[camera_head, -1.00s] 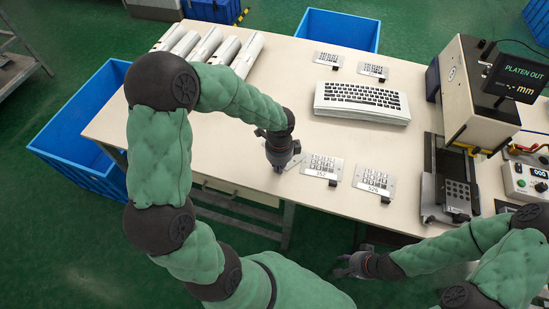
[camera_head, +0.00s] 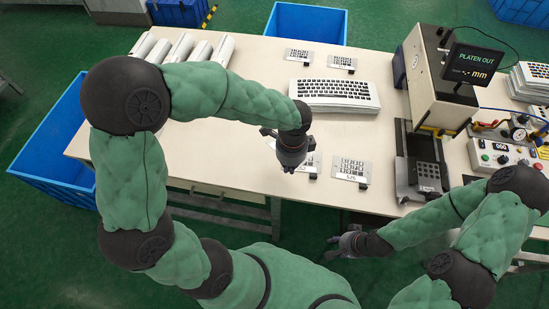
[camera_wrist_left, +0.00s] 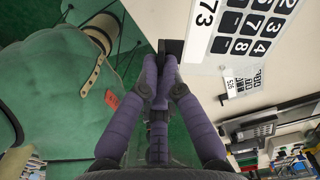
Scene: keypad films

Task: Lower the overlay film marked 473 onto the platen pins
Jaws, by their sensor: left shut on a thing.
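The overlay film (camera_wrist_left: 235,28) is a pale sheet with dark key marks, close up in the left wrist view; its label reads "73", the first digit cut off. My left gripper (camera_wrist_left: 163,72) is shut on its black tab (camera_wrist_left: 173,48). My right gripper (camera_head: 343,243) looks open and empty, below the table edge.
A keyboard-like stack (camera_head: 335,96) and two films lie further back. The press (camera_head: 440,80) stands behind the platen, its display reading "PLATEN OUT".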

